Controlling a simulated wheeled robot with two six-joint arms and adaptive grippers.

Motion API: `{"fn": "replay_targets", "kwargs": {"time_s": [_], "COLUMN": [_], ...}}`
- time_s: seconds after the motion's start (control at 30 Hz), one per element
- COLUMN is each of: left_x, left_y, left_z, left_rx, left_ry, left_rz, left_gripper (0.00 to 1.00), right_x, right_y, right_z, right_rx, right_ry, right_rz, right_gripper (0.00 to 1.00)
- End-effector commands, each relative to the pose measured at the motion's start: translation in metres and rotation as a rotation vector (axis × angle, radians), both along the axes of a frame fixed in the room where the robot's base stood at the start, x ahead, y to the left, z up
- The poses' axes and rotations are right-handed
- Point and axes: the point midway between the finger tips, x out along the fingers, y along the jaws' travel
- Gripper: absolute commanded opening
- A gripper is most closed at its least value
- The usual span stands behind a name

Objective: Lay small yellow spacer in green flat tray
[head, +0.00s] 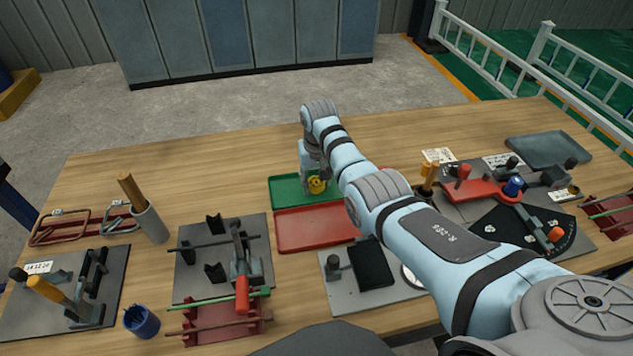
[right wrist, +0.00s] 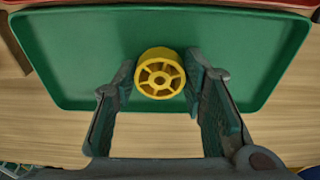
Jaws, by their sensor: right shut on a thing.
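The small yellow spacer (right wrist: 160,74) is a short wheel-shaped ring with spokes. In the right wrist view it sits between the fingertips of my right gripper (right wrist: 160,85), which is shut on it. Behind it is the green flat tray (right wrist: 90,45). In the head view the spacer (head: 316,185) shows at the right part of the green tray (head: 287,190), beside my right gripper (head: 312,178). I cannot tell whether the spacer touches the tray floor. My left gripper is not in view.
A red flat tray (head: 310,230) lies just in front of the green one. A grey plate with rods (head: 215,245) stands to the left, and a grey board with a black block (head: 371,265) lies in front. Bare table lies behind the green tray.

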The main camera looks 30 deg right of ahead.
Motion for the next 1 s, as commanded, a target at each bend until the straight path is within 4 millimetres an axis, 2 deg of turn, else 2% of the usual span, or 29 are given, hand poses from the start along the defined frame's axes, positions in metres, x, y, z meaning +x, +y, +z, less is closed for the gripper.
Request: {"fn": "replay_targets", "kwargs": {"time_s": [0.17,0.2,0.3,0.67,0.77,1.0], "left_x": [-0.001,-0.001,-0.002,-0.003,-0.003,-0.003], "left_y": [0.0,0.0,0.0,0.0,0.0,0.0], "left_z": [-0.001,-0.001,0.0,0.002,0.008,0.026], "left_rx": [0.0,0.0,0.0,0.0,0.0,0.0], "left_ry": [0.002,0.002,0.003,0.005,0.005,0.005], "left_rz": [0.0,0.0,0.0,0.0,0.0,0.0], "left_gripper": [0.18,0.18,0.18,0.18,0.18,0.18], "right_x": [0.0,0.0,0.0,0.0,-0.001,-0.007], "right_y": [0.0,0.0,0.0,0.0,0.0,0.002], "right_z": [-0.002,-0.002,-0.001,0.003,0.017,0.077], "right_rx": [0.0,0.0,0.0,0.0,0.0,0.0], "right_ry": [0.001,0.001,0.001,-0.001,-0.002,-0.004], "right_rz": [0.0,0.0,0.0,0.0,0.0,0.0], "right_gripper": [0.19,0.43,0.58,0.58,0.58,0.58]}}
